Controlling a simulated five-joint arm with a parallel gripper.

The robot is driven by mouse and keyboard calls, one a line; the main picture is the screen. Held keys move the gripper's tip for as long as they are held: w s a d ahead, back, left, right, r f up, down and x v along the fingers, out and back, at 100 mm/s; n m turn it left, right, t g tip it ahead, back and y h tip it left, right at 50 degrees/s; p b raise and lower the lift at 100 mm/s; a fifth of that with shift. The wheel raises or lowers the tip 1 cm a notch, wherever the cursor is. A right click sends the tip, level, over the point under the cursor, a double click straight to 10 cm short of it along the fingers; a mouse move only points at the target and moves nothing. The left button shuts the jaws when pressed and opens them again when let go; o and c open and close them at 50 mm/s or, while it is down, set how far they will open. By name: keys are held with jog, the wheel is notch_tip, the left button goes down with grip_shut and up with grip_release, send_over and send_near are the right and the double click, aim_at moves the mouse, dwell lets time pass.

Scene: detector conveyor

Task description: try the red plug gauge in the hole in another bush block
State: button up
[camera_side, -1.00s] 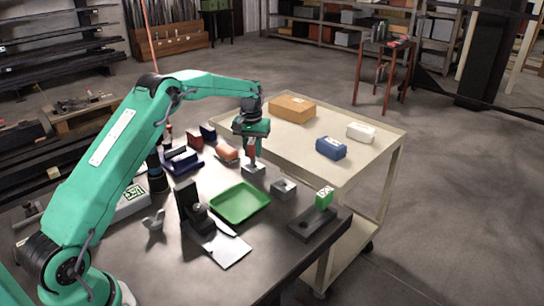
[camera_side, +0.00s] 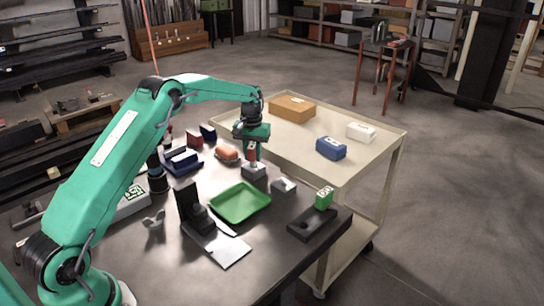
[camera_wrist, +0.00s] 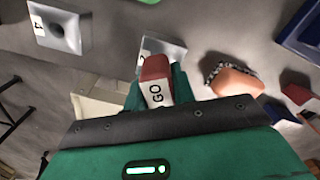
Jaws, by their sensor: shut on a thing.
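My gripper (camera_side: 252,147) is shut on the red plug gauge (camera_side: 252,155), held upright. In the wrist view the gauge (camera_wrist: 156,82) shows a white label reading GO between my fingers. A grey bush block (camera_side: 253,172) is directly below the gauge; part of it also shows in the wrist view (camera_wrist: 172,50) behind the gauge. The gauge's lower end is hidden, so I cannot tell whether it is in the hole. A second grey bush block (camera_side: 284,186) stands to the right; in the wrist view a block marked 4 (camera_wrist: 52,17) is at upper left.
A green tray (camera_side: 240,203) lies in front of the blocks. A green labelled piece (camera_side: 324,197) stands at a dark holder (camera_side: 305,229) on the right. An orange lump (camera_side: 228,153) is close on the left. A cream cart (camera_side: 372,158) adjoins the bench.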

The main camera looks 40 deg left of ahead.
aim_at(252, 145)
jog(key=shift+f, duration=1.1)
jog(key=shift+r, duration=0.1)
dwell(0.9)
jog(key=shift+r, duration=3.25)
